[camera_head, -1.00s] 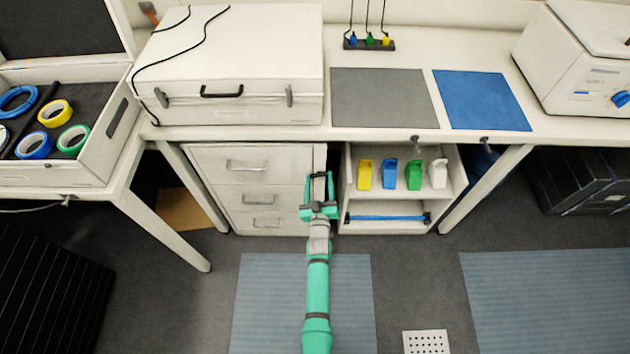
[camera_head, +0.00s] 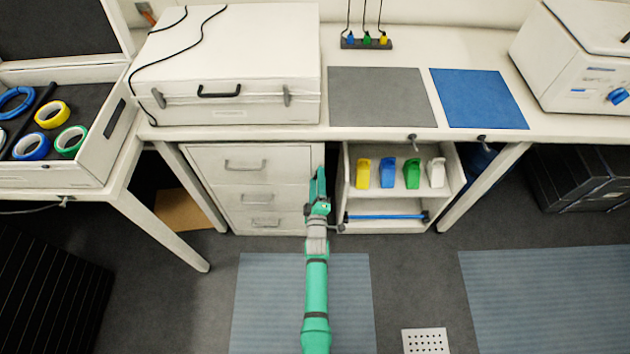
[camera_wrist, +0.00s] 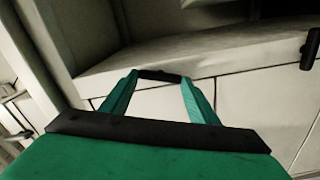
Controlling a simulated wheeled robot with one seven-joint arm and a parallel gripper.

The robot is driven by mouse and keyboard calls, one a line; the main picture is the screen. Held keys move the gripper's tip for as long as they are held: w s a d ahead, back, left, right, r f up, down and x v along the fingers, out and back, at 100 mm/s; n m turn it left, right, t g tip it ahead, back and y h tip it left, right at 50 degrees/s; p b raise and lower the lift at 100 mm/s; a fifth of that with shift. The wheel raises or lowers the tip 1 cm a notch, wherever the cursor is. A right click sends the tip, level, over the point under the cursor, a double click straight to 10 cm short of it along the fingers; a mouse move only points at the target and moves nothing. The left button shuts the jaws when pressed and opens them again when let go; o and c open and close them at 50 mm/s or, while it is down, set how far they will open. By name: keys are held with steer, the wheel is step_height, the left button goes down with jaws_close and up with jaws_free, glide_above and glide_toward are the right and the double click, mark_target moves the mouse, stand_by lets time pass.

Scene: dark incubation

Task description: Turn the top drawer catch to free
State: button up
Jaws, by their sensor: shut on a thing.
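The top drawer (camera_head: 222,163) is the uppermost of the drawers in the white cabinet under the bench, and it looks closed. My gripper (camera_head: 318,175) is at the right edge of that drawer's front, turned nearly edge-on to the head camera. In the wrist view its two green fingers close on a small dark bar, the catch (camera_wrist: 160,76), which spans between the fingertips. The catch is hidden by the fingers in the head view. I cannot tell its exact angle.
An open shelf unit (camera_head: 383,205) with coloured holders stands just right of my gripper. The bench top (camera_head: 270,133) overhangs the drawers. A dark knob-like part (camera_wrist: 311,48) shows at the wrist view's right. Clear floor lies in front.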

steer(key=shift+a+f+n, duration=0.1)
steer(key=shift+a+n, duration=0.1)
steer(key=shift+n, duration=0.9)
steer(key=shift+w+d+n, duration=0.1)
steer(key=shift+n, duration=0.2)
steer(key=shift+a+n, duration=0.3)
steer(key=shift+n, duration=0.1)
steer(key=shift+d, duration=0.2)
steer(key=shift+s+d, duration=0.2)
steer(key=shift+d, duration=0.05)
steer(key=o, duration=1)
steer(key=shift+o, duration=0.2)
